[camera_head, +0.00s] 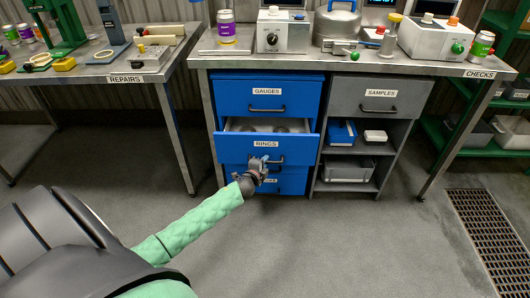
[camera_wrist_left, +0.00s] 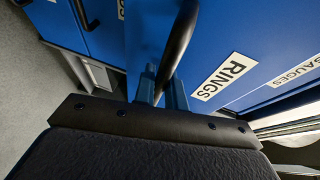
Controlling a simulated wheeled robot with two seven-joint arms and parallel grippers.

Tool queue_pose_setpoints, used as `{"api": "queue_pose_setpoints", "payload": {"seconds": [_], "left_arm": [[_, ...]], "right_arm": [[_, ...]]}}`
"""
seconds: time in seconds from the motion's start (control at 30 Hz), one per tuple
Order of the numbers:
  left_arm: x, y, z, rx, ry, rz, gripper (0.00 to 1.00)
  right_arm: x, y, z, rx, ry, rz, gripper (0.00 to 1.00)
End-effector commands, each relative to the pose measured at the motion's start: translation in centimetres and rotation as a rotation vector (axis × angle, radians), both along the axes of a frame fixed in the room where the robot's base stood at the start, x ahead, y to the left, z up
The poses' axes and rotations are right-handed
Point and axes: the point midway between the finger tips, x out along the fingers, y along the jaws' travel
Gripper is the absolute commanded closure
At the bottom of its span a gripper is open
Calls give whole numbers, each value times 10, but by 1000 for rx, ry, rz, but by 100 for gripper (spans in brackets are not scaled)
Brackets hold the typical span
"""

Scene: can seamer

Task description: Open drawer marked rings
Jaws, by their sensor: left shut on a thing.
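The blue drawer marked RINGS (camera_head: 225,150) is the middle one of the blue cabinet and stands partly open. Its light interior shows above its front, with grey items inside that I cannot make out clearly. My left gripper (camera_head: 262,164) is at the front of this drawer, below its label. In the left wrist view the gripper's fingers (camera_wrist_left: 163,90) are shut around the black bar handle (camera_wrist_left: 179,42). The RINGS label (camera_wrist_left: 222,77) is beside the handle there. My right gripper is in neither view.
The GAUGES drawer (camera_head: 292,91) above is shut. A lower blue drawer (camera_head: 292,186) is partly hidden by my gripper. A grey SAMPLES cabinet (camera_head: 352,96) with open shelves stands to the right. Clear floor (camera_head: 330,240) lies in front; a table leg (camera_head: 176,135) is at left.

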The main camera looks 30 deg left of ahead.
Motion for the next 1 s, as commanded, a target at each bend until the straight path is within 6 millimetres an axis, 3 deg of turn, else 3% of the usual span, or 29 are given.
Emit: {"api": "queue_pose_setpoints", "payload": {"seconds": [0.2,0.5,0.73,1.0], "left_arm": [[-54,-33,-1,-5,4,1,100],[-113,-69,-1,-3,4,2,100],[-140,-85,-1,-1,2,2,100],[-150,-91,-1,0,1,1,100]], "right_arm": [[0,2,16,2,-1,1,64],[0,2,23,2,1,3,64],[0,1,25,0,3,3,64],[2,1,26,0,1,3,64]]}}
